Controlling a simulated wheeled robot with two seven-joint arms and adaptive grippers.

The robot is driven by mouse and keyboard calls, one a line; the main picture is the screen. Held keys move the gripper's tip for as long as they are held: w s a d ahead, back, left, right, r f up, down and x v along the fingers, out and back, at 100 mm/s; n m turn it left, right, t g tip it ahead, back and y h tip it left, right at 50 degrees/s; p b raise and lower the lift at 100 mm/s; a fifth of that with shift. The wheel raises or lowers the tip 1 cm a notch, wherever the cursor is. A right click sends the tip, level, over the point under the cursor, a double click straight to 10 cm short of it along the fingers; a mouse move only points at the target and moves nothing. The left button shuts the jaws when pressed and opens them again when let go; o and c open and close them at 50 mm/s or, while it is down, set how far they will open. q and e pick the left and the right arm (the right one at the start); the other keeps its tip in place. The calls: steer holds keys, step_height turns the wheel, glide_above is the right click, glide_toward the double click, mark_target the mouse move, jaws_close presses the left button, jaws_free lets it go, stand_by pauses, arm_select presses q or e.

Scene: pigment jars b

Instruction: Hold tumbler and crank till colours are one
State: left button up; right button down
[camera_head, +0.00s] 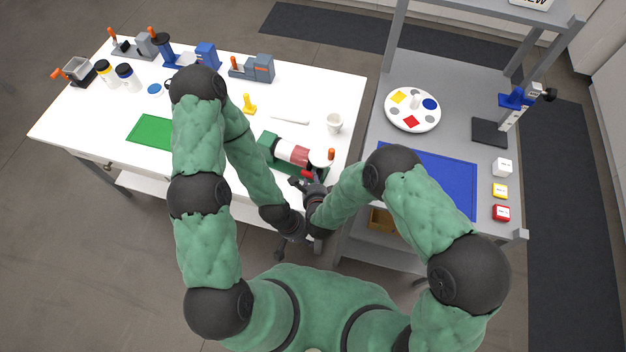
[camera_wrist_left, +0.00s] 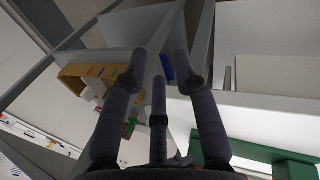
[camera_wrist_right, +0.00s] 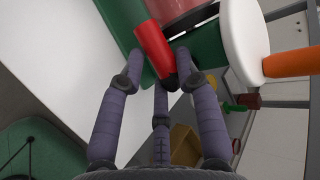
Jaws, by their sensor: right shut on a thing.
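The tumbler (camera_head: 293,151) lies on a green base at the table's front right, its drum showing pale and red parts. A white crank disc (camera_wrist_right: 247,42) with an orange knob (camera_wrist_right: 292,62) is at its right end; the knob also shows in the head view (camera_head: 331,154). My right gripper (camera_wrist_right: 160,66) is shut on the red handle (camera_wrist_right: 154,48) at the tumbler's near side; it also shows in the head view (camera_head: 309,184). My left gripper (camera_wrist_left: 160,70) is open and empty, with part of a green base (camera_wrist_left: 240,148) at lower right of its view. In the head view its fingers are hard to make out.
A white cup (camera_head: 334,123) stands behind the crank. A grey side table holds a round palette (camera_head: 413,122), a blue mat (camera_head: 450,180) and small boxes (camera_head: 501,190). Jars and devices fill the white table's far left. An orange-yellow bin (camera_head: 381,221) is below the side table.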

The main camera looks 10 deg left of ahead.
mark_target(331, 150)
arm_select(q)
steer(key=shift+o, duration=0.3)
steer(key=shift+o, duration=1.2)
steer(key=w+a+r+m+g+h, duration=0.25)
steer(key=a+r+m, duration=0.5)
steer(key=m, duration=0.65)
steer(key=w+a+r+m+t+y, duration=0.1)
steer(key=w+a+m, duration=0.15)
steer(key=w, duration=0.25)
steer(key=w+a+r+m+t+y, duration=0.1)
steer(key=w+m+t+y, duration=0.15)
steer(key=w, duration=0.35)
steer(key=shift+m+g, duration=0.7)
steer(key=shift+g, duration=0.1)
steer(key=w+d+r, duration=0.1)
steer(key=w+d, duration=0.1)
steer(key=w+d+r, duration=0.3)
steer(key=w+d, duration=0.1)
steer(key=shift+w+r, duration=0.15)
steer(key=shift+r, duration=0.2)
steer(key=w+d+r+y, duration=0.1)
steer(key=d+r, duration=0.1)
steer(key=w+d+r+y, duration=0.1)
steer(key=w+d+r, duration=0.1)
steer(key=w+d+r+y, duration=0.1)
steer(key=d+r, duration=0.1)
steer(key=d, duration=0.1)
steer(key=shift+w+r+n, duration=0.3)
steer(key=shift+r+n, duration=0.1)
steer(key=shift+f, duration=3.45)
